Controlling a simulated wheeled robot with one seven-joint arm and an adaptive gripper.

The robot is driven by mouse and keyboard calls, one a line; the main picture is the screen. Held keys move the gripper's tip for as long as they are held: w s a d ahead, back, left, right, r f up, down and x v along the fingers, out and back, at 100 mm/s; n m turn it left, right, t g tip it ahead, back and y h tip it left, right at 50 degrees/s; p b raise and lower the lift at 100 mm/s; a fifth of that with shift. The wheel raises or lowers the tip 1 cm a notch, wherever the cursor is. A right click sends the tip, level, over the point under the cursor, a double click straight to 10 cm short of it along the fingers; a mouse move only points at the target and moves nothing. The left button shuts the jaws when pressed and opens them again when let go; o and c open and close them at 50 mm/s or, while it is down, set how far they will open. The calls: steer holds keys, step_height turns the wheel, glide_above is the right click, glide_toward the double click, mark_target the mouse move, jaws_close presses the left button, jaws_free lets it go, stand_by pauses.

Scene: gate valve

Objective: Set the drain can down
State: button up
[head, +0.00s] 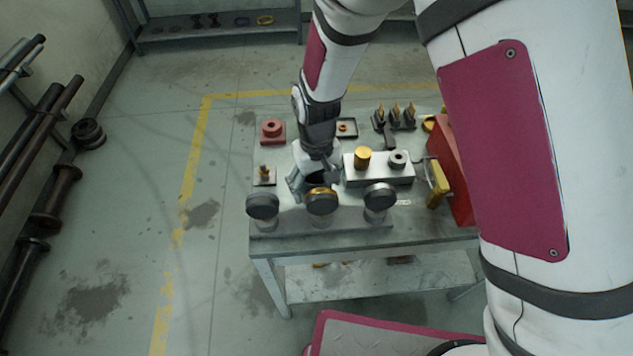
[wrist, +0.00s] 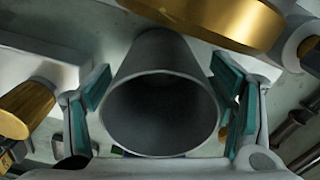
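The drain can (wrist: 160,105) is a dark grey, open-mouthed cylinder in the middle of the wrist view, its mouth facing the camera. My gripper (wrist: 163,90) has its teal pads against both sides of the can and looks shut on it. In the head view my gripper (head: 316,182) points down at the workbench (head: 280,245), just behind the middle, gold-rimmed round fitting (head: 322,200). There the can is mostly hidden by my gripper. I cannot tell whether its base touches the bench.
Dark round fittings stand left (head: 263,207) and right (head: 380,197) of the middle one. A grey block (head: 378,176) with a brass cylinder (head: 362,158) is close on my gripper's right. A small plate with a brass stem (head: 265,176) is left. A red box (head: 452,170) stands at the right.

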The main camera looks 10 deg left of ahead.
steer(key=shift+r, duration=0.1)
step_height(320, 180, up, 12)
stand_by(0.6)
